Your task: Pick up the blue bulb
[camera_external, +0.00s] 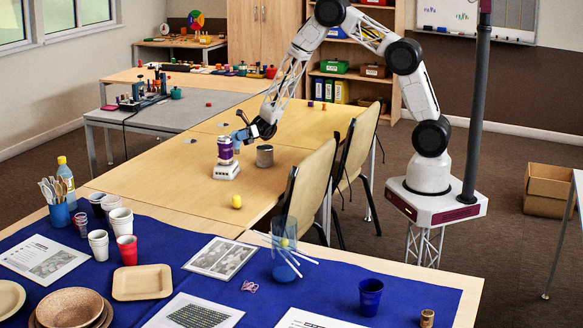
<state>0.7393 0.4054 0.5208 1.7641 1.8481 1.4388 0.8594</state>
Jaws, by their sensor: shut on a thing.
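My gripper (246,133) is low over the light wooden table (190,187), just right of a purple and white can-like thing (225,151). It is shut on a small blue thing, which I take to be the blue bulb (240,136). The bulb is small in this view and partly hidden by the fingers, so its full shape cannot be made out. The purple and white thing stands on a white block-like base (226,171). I cannot tell whether the bulb touches the purple and white thing.
A grey metal can (265,156) stands right of the gripper. A yellow ball-like thing (236,201) lies nearer the camera. Two chairs (308,185) stand along the table's right side. The blue cloth (205,265) in front holds cups, plates and papers.

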